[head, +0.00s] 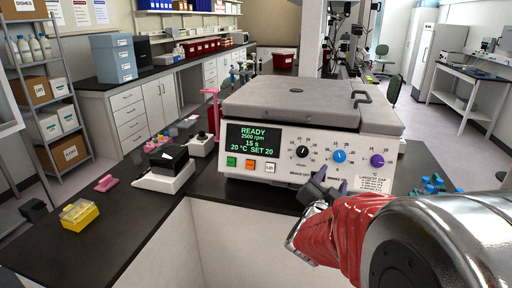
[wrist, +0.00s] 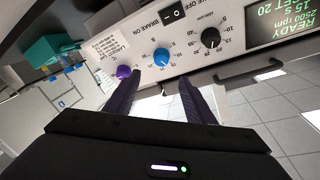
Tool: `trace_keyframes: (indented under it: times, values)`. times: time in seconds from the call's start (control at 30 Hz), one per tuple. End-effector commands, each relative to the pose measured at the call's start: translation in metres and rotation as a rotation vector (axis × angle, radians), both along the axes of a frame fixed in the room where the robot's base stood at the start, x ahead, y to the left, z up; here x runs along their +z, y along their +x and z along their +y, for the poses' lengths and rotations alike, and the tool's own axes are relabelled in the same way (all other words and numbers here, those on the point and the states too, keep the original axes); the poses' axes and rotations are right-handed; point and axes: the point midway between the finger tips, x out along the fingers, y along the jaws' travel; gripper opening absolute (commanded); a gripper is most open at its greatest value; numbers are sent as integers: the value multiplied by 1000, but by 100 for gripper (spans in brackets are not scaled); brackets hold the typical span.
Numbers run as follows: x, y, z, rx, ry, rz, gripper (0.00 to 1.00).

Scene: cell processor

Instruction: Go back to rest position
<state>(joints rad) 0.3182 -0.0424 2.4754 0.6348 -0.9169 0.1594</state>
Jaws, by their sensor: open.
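My gripper (head: 328,190) is in front of the right half of the centrifuge (head: 245,165), close to its control panel. In the wrist view my gripper (wrist: 165,85) shows two dark fingers apart with nothing between them. The centrifuge panel, tilted in the wrist view, shows a blue knob (wrist: 162,56), a purple knob (wrist: 124,71) and a black knob (wrist: 210,38). The centrifuge lid (head: 295,100) looks closed. Its screen (head: 253,139) reads READY, 2500 rpm, 15 s, 20 °C. I cannot tell whether a fingertip touches the panel.
On the dark bench, a yellow box (head: 80,216), a black-topped device (head: 168,168) and a pink rack (head: 106,183) stand left of the centrifuge. Blue items (head: 434,186) lie to its right. Shelves (head: 52,100) stand at far left. The bench's front edge is below my gripper.

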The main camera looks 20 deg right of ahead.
Motion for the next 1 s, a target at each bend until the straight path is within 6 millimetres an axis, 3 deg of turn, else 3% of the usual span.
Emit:
trace_keyframes:
  times: [0.17,0.37,0.6,0.77,1.0]
  values:
    - [-4,1,1,6,6,14,49]
    - [-33,10,16,78,71,117,49]
    - [-87,17,60,257,182,340,49]
    - [-106,11,96,385,230,478,49]
    - [-121,-15,154,577,266,686,49]
